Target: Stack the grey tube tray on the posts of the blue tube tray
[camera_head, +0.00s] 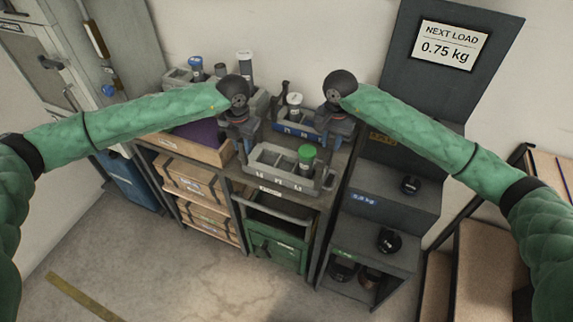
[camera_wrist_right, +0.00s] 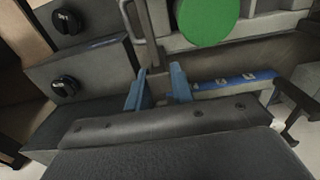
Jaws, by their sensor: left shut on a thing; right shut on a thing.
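The grey tube tray (camera_head: 284,181) is held between my two grippers in the head view, in front of the blue tray. A green-capped tube (camera_head: 306,154) stands in its right part; the round green cap (camera_wrist_right: 207,20) also shows in the right wrist view. My left gripper (camera_head: 243,148) is shut on the tray's left end. My right gripper (camera_head: 329,146) is shut on its right end; its blue fingers (camera_wrist_right: 160,88) show in the wrist view. The blue tube tray (camera_head: 290,129) stands behind, with tubes in it. Its posts are not clear. I cannot tell whether the grey tray is clear of the bench.
Grey trays with tubes (camera_head: 196,66) stand at the back left. A box with a purple inside (camera_head: 205,148) is to the left. Dark steps with black weights (camera_head: 388,239) rise on the right.

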